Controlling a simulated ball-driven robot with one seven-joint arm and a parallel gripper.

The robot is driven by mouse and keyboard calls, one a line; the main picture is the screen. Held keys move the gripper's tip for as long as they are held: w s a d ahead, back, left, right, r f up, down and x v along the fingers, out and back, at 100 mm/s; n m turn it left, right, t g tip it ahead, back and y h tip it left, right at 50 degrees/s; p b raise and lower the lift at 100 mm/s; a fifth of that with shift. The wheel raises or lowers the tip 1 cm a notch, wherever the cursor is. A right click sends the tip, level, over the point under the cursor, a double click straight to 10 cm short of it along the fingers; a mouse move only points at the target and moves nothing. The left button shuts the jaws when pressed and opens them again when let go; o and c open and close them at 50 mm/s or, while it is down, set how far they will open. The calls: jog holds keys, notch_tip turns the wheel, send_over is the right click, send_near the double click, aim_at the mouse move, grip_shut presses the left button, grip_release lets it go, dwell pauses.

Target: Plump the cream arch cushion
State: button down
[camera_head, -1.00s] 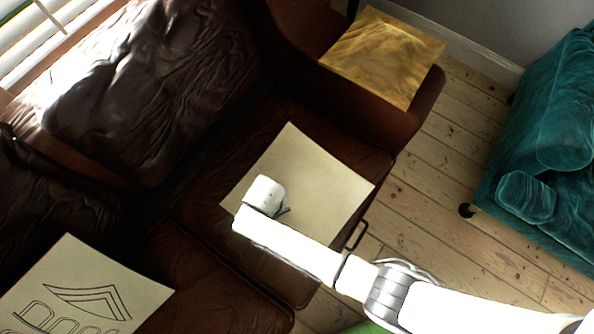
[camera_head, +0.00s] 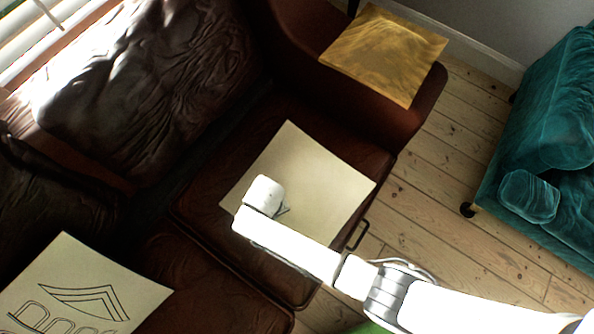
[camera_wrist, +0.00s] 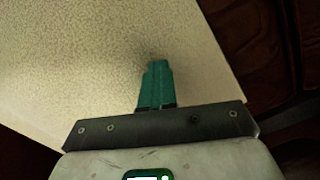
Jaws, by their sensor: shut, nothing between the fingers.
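A cream cushion with dark line drawings of arches (camera_head: 75,290) lies on the sofa seat at the lower left of the head view. A second, plain cream cushion (camera_head: 325,185) lies flat on the seat in the middle; it also fills much of the wrist view (camera_wrist: 75,60). My gripper (camera_wrist: 157,66) is over this plain cushion, its teal fingers shut together with nothing between them. The fingertips are close to the cushion's surface, with a faint dark patch at their tips; I cannot tell whether they touch. In the head view my wrist hides the fingers.
The dark brown leather sofa (camera_head: 210,235) has wrinkled back cushions (camera_head: 150,90). A yellow cushion (camera_head: 385,50) lies on its arm at the top right. A teal sofa (camera_head: 555,115) stands at the right, with bare floorboards (camera_head: 440,190) between them.

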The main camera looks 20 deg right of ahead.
jog(key=shift+s+d+f, duration=0.1)
notch_tip(320, 180, up, 10)
jog(key=p, duration=0.9)
jog(key=shift+p, duration=0.4)
notch_tip(320, 180, up, 6)
jog(key=p, duration=0.5)
jog(key=shift+p, duration=0.35)
